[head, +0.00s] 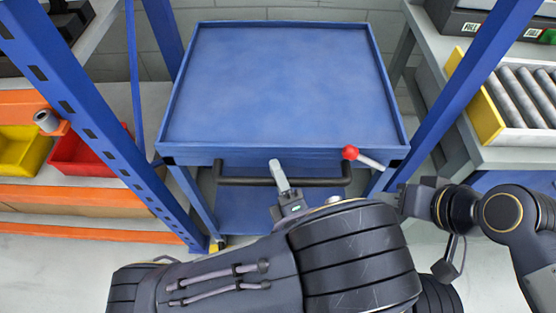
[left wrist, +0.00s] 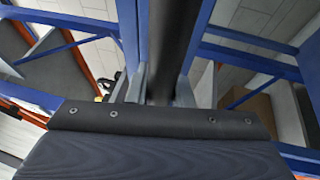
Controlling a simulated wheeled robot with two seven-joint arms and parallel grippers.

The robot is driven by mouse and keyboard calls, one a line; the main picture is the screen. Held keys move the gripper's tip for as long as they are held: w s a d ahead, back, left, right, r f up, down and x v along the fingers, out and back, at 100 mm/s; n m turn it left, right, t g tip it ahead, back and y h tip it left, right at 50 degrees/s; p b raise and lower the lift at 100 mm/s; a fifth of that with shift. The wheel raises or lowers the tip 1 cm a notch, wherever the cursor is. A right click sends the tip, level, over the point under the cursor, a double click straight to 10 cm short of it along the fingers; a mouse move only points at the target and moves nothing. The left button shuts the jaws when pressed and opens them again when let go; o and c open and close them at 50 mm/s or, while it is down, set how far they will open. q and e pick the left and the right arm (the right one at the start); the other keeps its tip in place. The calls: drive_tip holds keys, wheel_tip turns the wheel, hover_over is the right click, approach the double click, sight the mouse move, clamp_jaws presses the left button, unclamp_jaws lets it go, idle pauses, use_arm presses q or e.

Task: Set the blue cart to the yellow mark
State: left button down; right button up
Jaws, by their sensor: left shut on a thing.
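The blue cart (head: 275,85) stands ahead of me, with an empty flat top tray and a lower shelf (head: 245,208). Its black push handle (head: 235,181) runs across the near side. My left gripper (head: 280,178) is shut on this handle near its middle. In the left wrist view the dark handle bar (left wrist: 172,45) passes between the grey fingers. A lever with a red knob (head: 350,152) sits at the cart's near right edge. My right gripper (head: 402,197) is right of the handle, its fingers unclear. A small yellow patch (head: 214,246) shows low at left; I cannot tell if it is the mark.
Blue rack posts stand close at left (head: 75,110) and right (head: 465,85). Left shelves hold a yellow bin (head: 22,150) and a red bin (head: 80,157). A roller conveyor (head: 525,95) is at right. A grey block wall is close behind the cart.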

use_arm(q)
drive_tip(key=shift+s, duration=0.45)
use_arm(e)
drive_tip(key=shift+s+r, duration=0.15)
drive_tip(key=shift+s, duration=0.15)
use_arm(q)
drive_tip(key=c, duration=1.3)
unclamp_jaws()
